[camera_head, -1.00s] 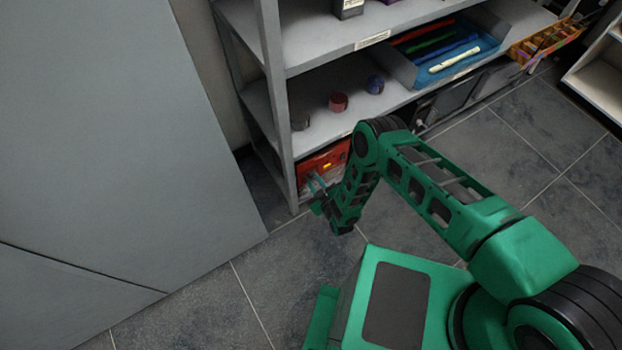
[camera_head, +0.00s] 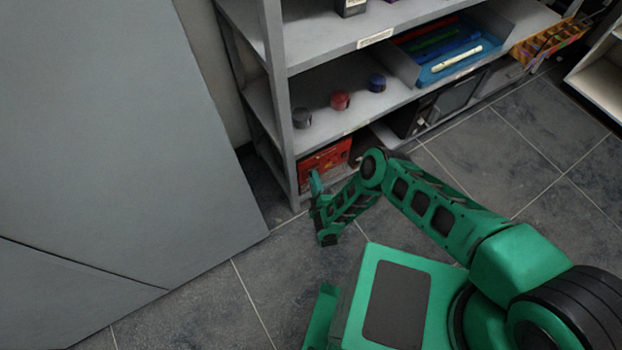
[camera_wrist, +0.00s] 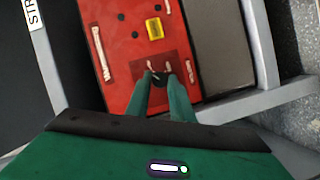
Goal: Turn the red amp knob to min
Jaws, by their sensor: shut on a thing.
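The red amp (camera_head: 332,160) sits on the lowest shelf by the left post. In the wrist view its red panel (camera_wrist: 118,58) shows a yellow patch, white marks and dark round spots. My gripper (camera_wrist: 160,80) is shut on a small dark knob (camera_wrist: 159,77) at the lower part of the panel. The fingers cover much of the knob, so its pointer position cannot be told. In the head view my gripper (camera_head: 314,180) is at the front of the amp.
A grey shelf post (camera_head: 278,100) stands just left of the amp. The shelf above (camera_head: 325,125) carries several small round pieces. A blue tray (camera_head: 480,52) lies further right.

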